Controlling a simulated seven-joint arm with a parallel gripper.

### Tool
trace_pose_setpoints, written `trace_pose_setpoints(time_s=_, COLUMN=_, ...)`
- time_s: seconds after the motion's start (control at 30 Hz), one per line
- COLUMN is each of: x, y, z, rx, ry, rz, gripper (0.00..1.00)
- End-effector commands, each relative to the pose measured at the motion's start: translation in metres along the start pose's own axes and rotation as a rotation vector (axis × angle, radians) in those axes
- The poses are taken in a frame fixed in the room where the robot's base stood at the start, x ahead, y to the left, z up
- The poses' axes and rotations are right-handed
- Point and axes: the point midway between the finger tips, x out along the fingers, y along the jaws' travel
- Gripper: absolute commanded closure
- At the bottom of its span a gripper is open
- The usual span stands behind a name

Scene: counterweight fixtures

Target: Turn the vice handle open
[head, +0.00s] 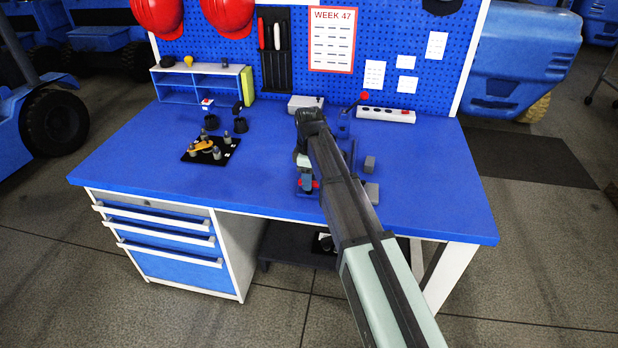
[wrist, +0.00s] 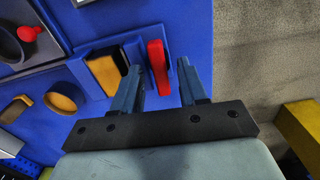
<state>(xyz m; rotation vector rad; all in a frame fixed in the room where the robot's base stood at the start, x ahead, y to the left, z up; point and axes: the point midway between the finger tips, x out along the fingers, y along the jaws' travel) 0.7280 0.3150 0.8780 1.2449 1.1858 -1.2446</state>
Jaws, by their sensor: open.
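The vice handle (wrist: 157,66) is a red bar at the end of a blue fixture (wrist: 92,72) near the bench edge in the wrist view. My gripper (wrist: 160,68) is open, with one finger on each side of the red bar. Gaps show between the bar and both fingers, and the bar does not look gripped. In the head view my gripper (head: 306,184) is low over the front part of the bench, with a bit of red beside it. My arm hides most of the vice there.
A lever with a red knob (head: 364,96) stands behind my arm, before a power strip (head: 386,114). A black plate (head: 228,150) with several pegs lies to the left. The bench (head: 440,190) is clear at far right.

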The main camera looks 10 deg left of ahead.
Motion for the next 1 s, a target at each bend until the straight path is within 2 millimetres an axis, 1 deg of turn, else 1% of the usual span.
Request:
trace_pose_setpoints(time_s=0.13, x=-0.007, y=0.001, z=0.000, rx=0.000, ry=0.001, rz=0.001, gripper=0.57)
trace_pose_setpoints(time_s=0.27, x=-0.023, y=0.001, z=0.000, rx=0.000, ry=0.001, rz=0.002, gripper=0.57)
trace_pose_setpoints(time_s=0.7, x=-0.101, y=0.001, z=-0.001, rx=0.000, ry=0.001, rz=0.002, gripper=0.57)
trace_pose_setpoints(time_s=0.83, x=-0.119, y=0.001, z=0.000, rx=0.000, ry=0.001, rz=0.001, gripper=0.57)
trace_pose_setpoints(time_s=1.0, x=-0.133, y=0.001, z=0.000, rx=0.000, ry=0.000, rz=0.001, gripper=0.57)
